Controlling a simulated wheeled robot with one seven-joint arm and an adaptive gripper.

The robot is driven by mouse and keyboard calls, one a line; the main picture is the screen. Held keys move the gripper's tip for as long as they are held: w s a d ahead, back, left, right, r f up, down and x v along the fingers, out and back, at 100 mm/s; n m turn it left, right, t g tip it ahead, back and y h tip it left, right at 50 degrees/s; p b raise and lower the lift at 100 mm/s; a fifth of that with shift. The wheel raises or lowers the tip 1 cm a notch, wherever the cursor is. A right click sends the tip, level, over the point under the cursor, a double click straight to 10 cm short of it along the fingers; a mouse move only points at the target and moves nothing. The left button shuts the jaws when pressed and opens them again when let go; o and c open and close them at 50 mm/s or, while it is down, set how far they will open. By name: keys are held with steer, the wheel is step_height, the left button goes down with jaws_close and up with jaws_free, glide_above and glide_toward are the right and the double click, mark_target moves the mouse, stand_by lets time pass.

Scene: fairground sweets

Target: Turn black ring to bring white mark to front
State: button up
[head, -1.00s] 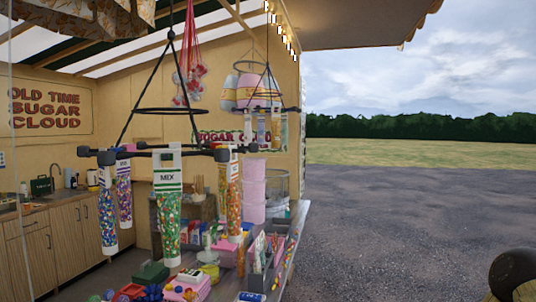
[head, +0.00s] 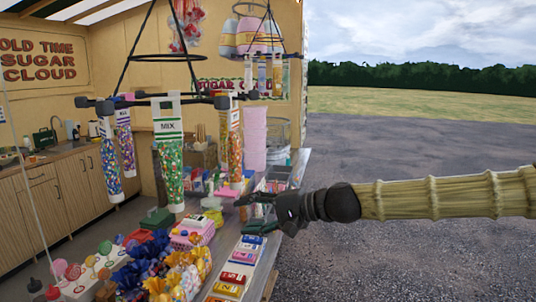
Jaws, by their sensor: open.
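The black ring (head: 168,58) hangs on thin black rods at the upper left of the head view. Black arms with knobbed ends (head: 221,102) spread below it and carry tall clear bags of colored sweets. The front bag (head: 169,160) has a white label reading MIX. I cannot make out a white mark on the ring itself. My gripper (head: 250,208) is dark, open and empty. It is at the picture's middle, to the right of and below the hanging bags, and apart from the ring.
A second hanging rack (head: 264,52) with bags is farther back. The counter (head: 262,268) below holds price cards (head: 238,270), a pink basket (head: 192,234), flower-like wrapped bunches (head: 180,275) and lollipops. Open gravel (head: 420,150) lies to the right.

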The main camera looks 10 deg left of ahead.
step_height(320, 180, up, 12)
steer(key=d+y, duration=0.1)
steer(key=y, duration=0.1)
steer(key=n+g+y, duration=0.1)
steer(key=n+y, duration=0.1)
glide_toward(223, 100)
steer(key=w, duration=0.1)
steer(key=shift+w+a+f, duration=0.1)
steer(key=shift+w+a, duration=0.1)
steer(key=shift+a, duration=2.4)
steer(key=shift+w+a+f, duration=0.1)
steer(key=shift+w+a, duration=0.05)
steer(key=shift+a, duration=2.5)
